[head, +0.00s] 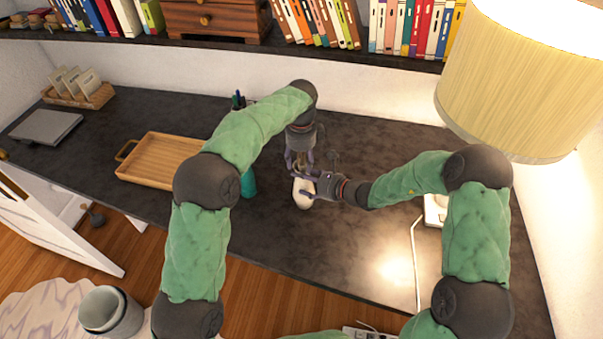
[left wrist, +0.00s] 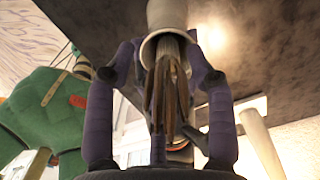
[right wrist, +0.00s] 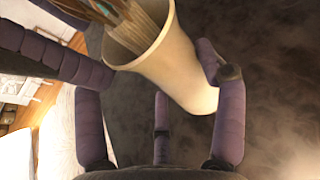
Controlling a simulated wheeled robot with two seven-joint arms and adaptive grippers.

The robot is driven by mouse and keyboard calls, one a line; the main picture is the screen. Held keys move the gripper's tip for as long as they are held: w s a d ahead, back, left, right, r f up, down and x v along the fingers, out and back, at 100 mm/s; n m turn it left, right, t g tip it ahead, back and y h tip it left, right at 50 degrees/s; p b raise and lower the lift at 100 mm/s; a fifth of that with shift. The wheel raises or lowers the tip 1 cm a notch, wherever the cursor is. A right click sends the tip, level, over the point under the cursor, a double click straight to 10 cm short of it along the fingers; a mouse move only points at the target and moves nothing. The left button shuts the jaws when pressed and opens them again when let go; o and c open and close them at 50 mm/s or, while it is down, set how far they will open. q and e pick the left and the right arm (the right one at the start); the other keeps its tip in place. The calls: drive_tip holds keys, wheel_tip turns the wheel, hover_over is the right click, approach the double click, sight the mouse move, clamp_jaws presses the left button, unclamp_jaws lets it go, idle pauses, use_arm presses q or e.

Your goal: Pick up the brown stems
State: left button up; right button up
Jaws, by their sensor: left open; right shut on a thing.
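A cream vase (head: 303,194) stands on the dark desk, near the middle of the head view. Brown stems (left wrist: 168,88) stick out of its mouth, seen close in the left wrist view; they also show at the top of the right wrist view (right wrist: 128,18). My left gripper (head: 299,164) is above the vase, pointing down, its open fingers around the stems. My right gripper (head: 313,187) comes from the right and is shut on the vase (right wrist: 175,75). In the head view the grippers hide most of the stems.
A wooden tray (head: 158,178) lies left on the desk (head: 290,250), with a teal object (head: 248,183) and a pen holder (head: 238,103) nearer the arms. A large lamp (head: 520,85) stands at the right. A bookshelf (head: 385,56) runs along the back. The desk front is clear.

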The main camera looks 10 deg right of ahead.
use_arm(q)
drive_tip(key=shift+f, duration=0.1)
use_arm(e)
drive_tip(key=shift+s+f, duration=0.1)
drive_tip(key=shift+f, duration=0.1)
use_arm(q)
drive_tip(key=c, duration=1)
drive_tip(key=shift+c, duration=0.2)
drive_tip(key=shift+r, duration=0.2)
clamp_jaws()
wheel_tip(320, 180, up, 10)
drive_tip(key=shift+f, duration=0.15)
use_arm(e)
drive_tip(key=o, duration=1.6)
